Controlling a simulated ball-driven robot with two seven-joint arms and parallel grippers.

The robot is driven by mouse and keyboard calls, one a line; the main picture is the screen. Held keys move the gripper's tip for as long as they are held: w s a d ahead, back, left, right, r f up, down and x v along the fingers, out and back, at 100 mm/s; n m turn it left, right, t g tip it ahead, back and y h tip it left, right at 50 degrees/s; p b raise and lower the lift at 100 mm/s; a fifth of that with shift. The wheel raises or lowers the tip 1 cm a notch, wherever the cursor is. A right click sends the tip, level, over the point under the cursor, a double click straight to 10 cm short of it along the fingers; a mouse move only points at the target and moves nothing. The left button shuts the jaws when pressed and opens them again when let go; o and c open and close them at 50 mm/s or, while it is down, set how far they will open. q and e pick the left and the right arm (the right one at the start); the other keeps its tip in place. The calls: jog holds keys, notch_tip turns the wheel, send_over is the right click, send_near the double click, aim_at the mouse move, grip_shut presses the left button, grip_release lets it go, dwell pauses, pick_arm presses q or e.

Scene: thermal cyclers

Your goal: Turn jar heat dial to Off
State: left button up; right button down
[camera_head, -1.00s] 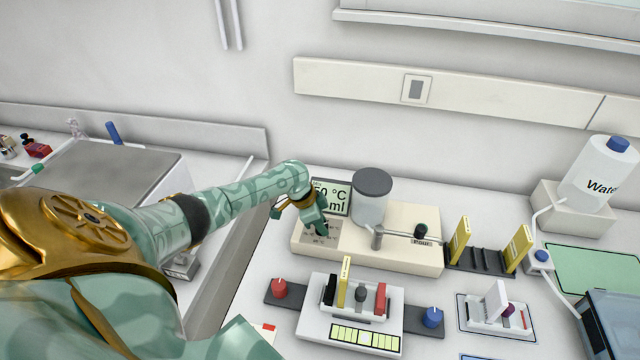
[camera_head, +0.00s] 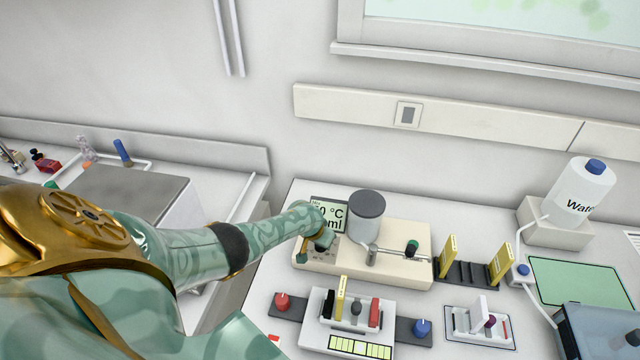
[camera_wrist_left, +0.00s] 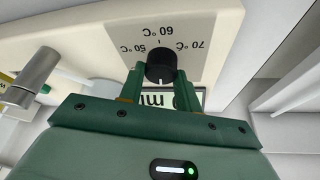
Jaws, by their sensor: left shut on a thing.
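The jar heat dial (camera_wrist_left: 161,68) is a small black knob on the front of the cream heater base (camera_head: 410,265). No Off label can be read. My left gripper (camera_wrist_left: 160,76) is shut on the dial, one green finger on each side. In the head view my left gripper (camera_head: 318,243) covers the dial's place below the display. The grey-lidded jar (camera_head: 367,216) stands on the base. My right gripper is out of view.
The display (camera_head: 327,214) beside the jar is partly hidden by my arm. A white device (camera_head: 350,325) with red and blue knobs stands in front. A black rack with yellow pieces (camera_head: 468,270) and a water bottle (camera_head: 580,192) are to the right.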

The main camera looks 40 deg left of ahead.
pick_arm(q)
jog(key=shift+n, duration=0.6)
jog(key=shift+y+p, duration=0.3)
jog(key=o, duration=1)
jog(key=shift+c, duration=0.2)
jog(key=shift+r+p, duration=0.3)
jog(key=shift+p, duration=0.05)
jog(key=p+v, duration=0.5)
jog(key=v, duration=1)
jog(key=shift+s+r, duration=0.2)
jog(key=shift+r, duration=0.15)
jog(key=shift+d, duration=0.1)
